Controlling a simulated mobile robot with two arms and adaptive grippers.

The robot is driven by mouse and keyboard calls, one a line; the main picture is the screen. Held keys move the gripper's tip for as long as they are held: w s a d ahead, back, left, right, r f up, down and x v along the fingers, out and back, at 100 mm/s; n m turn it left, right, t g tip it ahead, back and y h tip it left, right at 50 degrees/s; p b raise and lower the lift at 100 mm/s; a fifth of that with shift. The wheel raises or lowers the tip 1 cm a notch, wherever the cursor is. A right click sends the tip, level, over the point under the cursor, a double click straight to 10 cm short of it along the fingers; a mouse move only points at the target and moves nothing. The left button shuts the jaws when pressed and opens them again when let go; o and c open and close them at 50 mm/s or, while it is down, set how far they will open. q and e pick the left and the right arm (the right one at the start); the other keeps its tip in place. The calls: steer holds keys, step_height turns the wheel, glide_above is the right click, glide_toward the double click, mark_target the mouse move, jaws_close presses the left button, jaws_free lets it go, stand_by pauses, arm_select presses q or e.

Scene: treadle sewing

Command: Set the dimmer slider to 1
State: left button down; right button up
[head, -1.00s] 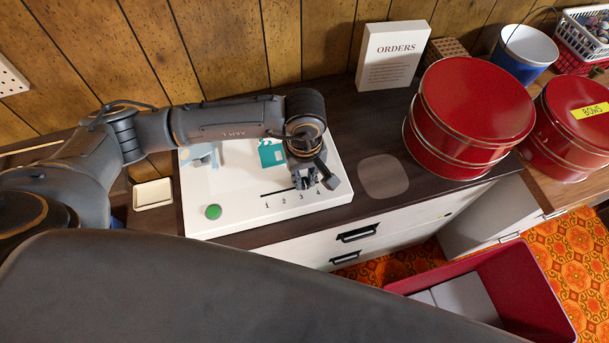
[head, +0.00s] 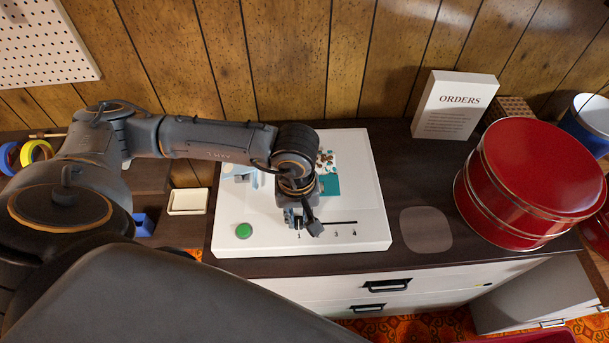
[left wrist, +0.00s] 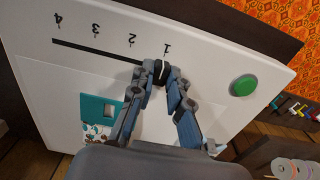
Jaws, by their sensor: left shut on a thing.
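The dimmer slider's dark slot (head: 343,222) runs along the front of a white panel (head: 370,200), with marks 1 to 4 beside it. In the left wrist view the slot (left wrist: 85,53) is bare from 4 to about 2. My left gripper (head: 302,222) is over the slot's left end; in the left wrist view its fingertips (left wrist: 162,72) are closed around the dark slider knob (left wrist: 161,68) right by the mark 1. The fingers hide most of the knob. My right gripper is not in view.
A green button (head: 243,231) sits left of the slot on the panel. A teal piece (head: 329,184) lies behind it. Red round tins (head: 520,185), an ORDERS sign (head: 452,104) and a cream tray (head: 188,201) stand around the panel.

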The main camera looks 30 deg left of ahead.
mark_target(296, 220)
arm_select(q)
steer(key=shift+a, duration=0.15)
steer(key=c, duration=1.5)
jaws_free()
steer(key=shift+o, duration=1.1)
steer(key=shift+s+a, duration=0.15)
steer(key=shift+r, duration=0.25)
step_height(296, 220, up, 12)
steer(key=shift+f, duration=0.2)
